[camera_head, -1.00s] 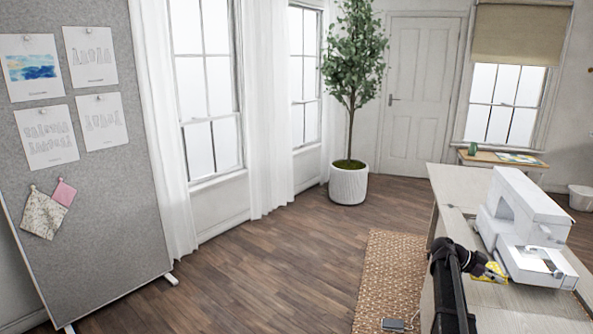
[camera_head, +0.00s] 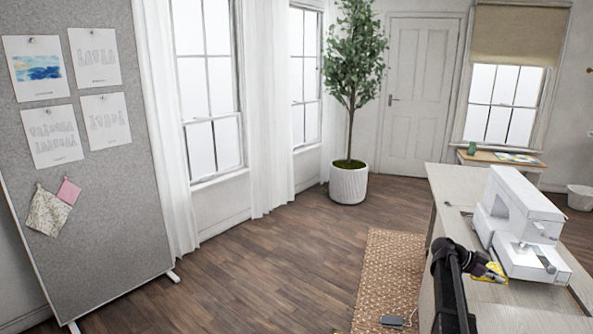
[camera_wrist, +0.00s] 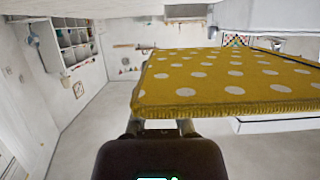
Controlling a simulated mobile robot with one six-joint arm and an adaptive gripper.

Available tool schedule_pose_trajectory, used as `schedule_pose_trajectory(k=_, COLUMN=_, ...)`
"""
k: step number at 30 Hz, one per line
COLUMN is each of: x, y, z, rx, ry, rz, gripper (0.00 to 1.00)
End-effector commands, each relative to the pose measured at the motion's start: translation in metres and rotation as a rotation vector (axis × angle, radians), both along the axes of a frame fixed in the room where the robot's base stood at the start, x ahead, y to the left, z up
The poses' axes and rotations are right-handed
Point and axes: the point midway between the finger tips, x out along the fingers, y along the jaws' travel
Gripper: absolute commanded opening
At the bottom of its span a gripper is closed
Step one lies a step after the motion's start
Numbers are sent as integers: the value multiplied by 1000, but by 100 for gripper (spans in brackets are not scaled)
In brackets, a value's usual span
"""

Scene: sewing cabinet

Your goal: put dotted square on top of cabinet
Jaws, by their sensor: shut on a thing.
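The dotted square (camera_wrist: 225,82) is yellow cloth with white dots and stitched edges. It fills much of the wrist view, held out flat in front of my gripper (camera_wrist: 160,127), which is shut on its near edge. In the head view only a small yellow part of the dotted square (camera_head: 489,279) shows at the end of my dark arm, beside the sewing machine. A pale wooden sewing cabinet or table (camera_head: 447,187) stands at the right with this machine on it. I cannot tell whether the cloth touches its top.
The white sewing machine (camera_head: 523,220) stands close beside my gripper. A woven rug (camera_head: 385,270) lies left of the table. A pinboard (camera_head: 120,200) with papers and two cloth pieces stands at the left. The wooden floor (camera_head: 265,265) between is clear.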

Motion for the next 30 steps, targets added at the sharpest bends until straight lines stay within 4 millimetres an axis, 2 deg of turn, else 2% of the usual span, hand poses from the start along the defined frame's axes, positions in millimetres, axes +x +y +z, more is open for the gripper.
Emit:
schedule_pose_trajectory(k=9, x=0, y=0, z=13, rx=0, ry=0, rz=0, gripper=0)
schedule_pose_trajectory(k=16, x=0, y=0, z=30, rx=0, ry=0, rz=0, gripper=0)
schedule_pose_trajectory(k=30, x=0, y=-1, z=96, rx=0, ry=0, rz=-1, gripper=0)
